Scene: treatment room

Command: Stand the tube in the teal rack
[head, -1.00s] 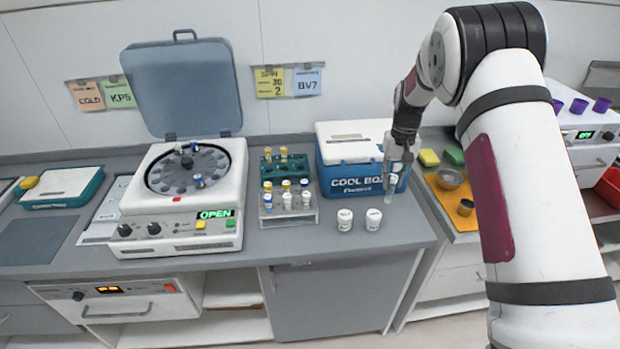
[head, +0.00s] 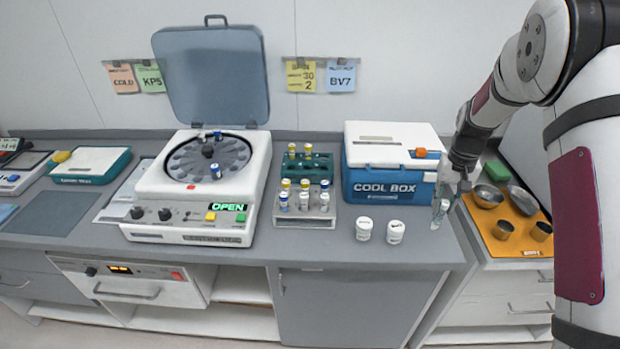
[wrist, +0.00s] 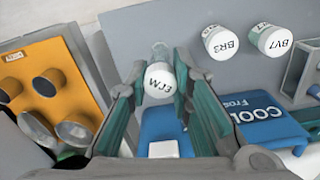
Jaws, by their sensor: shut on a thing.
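My gripper (head: 457,182) is shut on a clear tube (head: 440,212), which hangs upright near the right end of the counter, right of the cool box. In the wrist view the tube's white, lettered cap (wrist: 160,79) shows between the fingers of my gripper (wrist: 158,66). The teal rack (head: 325,163) stands on the counter left of the cool box, well to the left of my gripper. It holds tubes with yellow caps. A grey rack in front of it hides its lower front.
The grey rack (head: 289,219) holds several capped tubes. The blue cool box (head: 385,187) stands between the racks and my gripper. Two white jars (head: 364,229) (head: 396,232) stand before it. The centrifuge (head: 195,205) is open at left. An orange tray (head: 512,248) with bowls lies right.

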